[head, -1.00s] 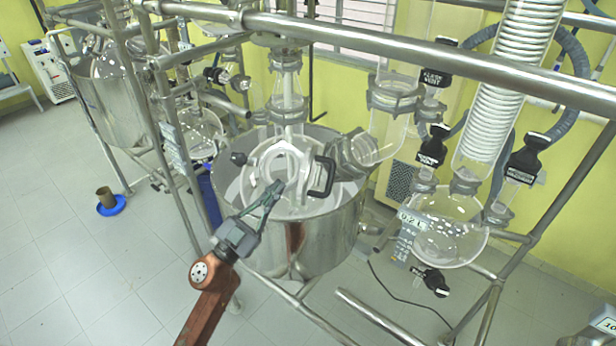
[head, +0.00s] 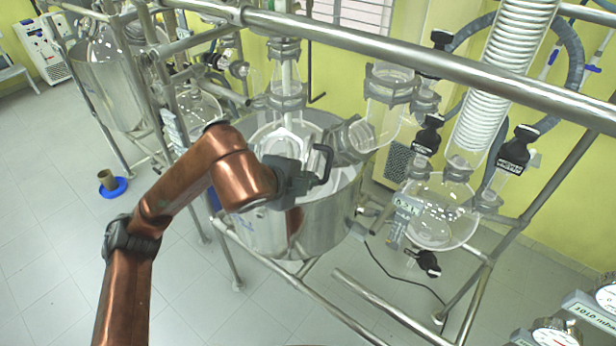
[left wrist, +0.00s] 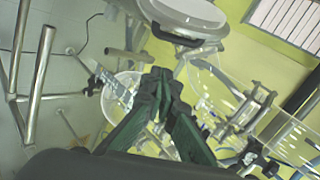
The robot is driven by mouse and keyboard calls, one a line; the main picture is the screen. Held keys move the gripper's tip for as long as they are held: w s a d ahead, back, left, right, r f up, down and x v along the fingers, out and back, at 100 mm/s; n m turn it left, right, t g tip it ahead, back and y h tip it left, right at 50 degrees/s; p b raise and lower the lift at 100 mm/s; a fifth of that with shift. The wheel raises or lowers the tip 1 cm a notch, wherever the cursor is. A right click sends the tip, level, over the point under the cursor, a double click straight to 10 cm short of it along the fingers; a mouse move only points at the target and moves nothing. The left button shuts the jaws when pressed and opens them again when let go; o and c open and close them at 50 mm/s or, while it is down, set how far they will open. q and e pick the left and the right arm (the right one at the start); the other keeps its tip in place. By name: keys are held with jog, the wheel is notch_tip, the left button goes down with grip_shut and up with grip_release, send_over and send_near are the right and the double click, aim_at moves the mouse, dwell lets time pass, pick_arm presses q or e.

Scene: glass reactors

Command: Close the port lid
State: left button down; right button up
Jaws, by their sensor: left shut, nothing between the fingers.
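The glass reactor vessel (head: 290,130) sits in a round steel pot (head: 335,220). The port lid's black handle (head: 325,160) shows at the right of the vessel top, beside my left gripper (head: 302,180). My arm and gripper hide much of the port. In the left wrist view the pale round port lid (left wrist: 182,12) is at the top, with its black handle (left wrist: 178,38) at the lower rim. My left gripper's dark green fingers (left wrist: 163,73) are shut and empty, below the handle in that picture. I cannot tell whether they touch it. My right gripper is not in view.
A steel rail (head: 400,65) crosses above the vessel. A round glass flask (head: 435,215) with black-handled valves stands to the right, under a coiled condenser (head: 495,90). A second steel pot (head: 105,90) is at the back left. Gauges (head: 555,333) show at lower right.

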pick_arm(q)
jog(key=p+x, duration=0.3)
jog(key=x, duration=0.5)
jog(key=a+p, duration=0.1)
jog(key=a, duration=0.1)
jog(key=a+p, duration=0.1)
jog(key=shift+w+a, duration=0.35)
jog(key=shift+w, duration=0.05)
jog(key=shift+d, duration=0.1)
